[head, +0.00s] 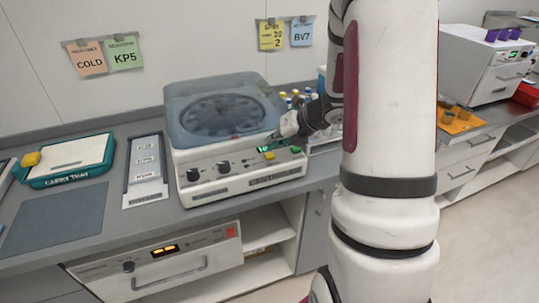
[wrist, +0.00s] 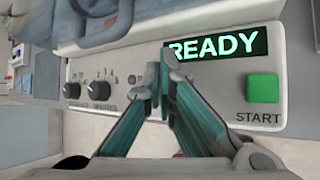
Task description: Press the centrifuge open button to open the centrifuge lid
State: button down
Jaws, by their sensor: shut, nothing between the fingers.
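The centrifuge (head: 185,158) stands on the counter with its see-through blue-grey lid (head: 205,90) down over a dark rotor. Its front panel has two black knobs, a lit display and small buttons. In the wrist view the display (wrist: 217,46) reads READY, and a green button (wrist: 263,88) is labelled START. I can read no open label; my fingers cover part of the panel. My gripper (wrist: 160,60) is shut and empty, its tips at the display's left end. Contact is unclear.
Left of the centrifuge lie a grey labelled rack (head: 146,185) and a teal carry tray (head: 40,182). Several capped tubes (head: 292,98) stand behind my gripper. A drawer unit (head: 150,270) with orange lights sits below the counter.

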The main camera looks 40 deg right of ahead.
aim_at(271, 153)
jog(key=shift+f, duration=0.1)
jog(key=shift+f+b, duration=0.3)
jog(key=shift+b, duration=0.05)
jog(key=shift+f+b, duration=0.45)
jog(key=shift+f, duration=0.1)
dwell(0.9)
jog(key=shift+r, duration=0.1)
jog(key=shift+r+p, duration=0.8)
jog(key=shift+r, duration=0.1)
notch_tip(271, 153, up, 5)
jog(key=p, duration=0.4)
jog(key=shift+s+f, duration=0.1)
dwell(0.9)
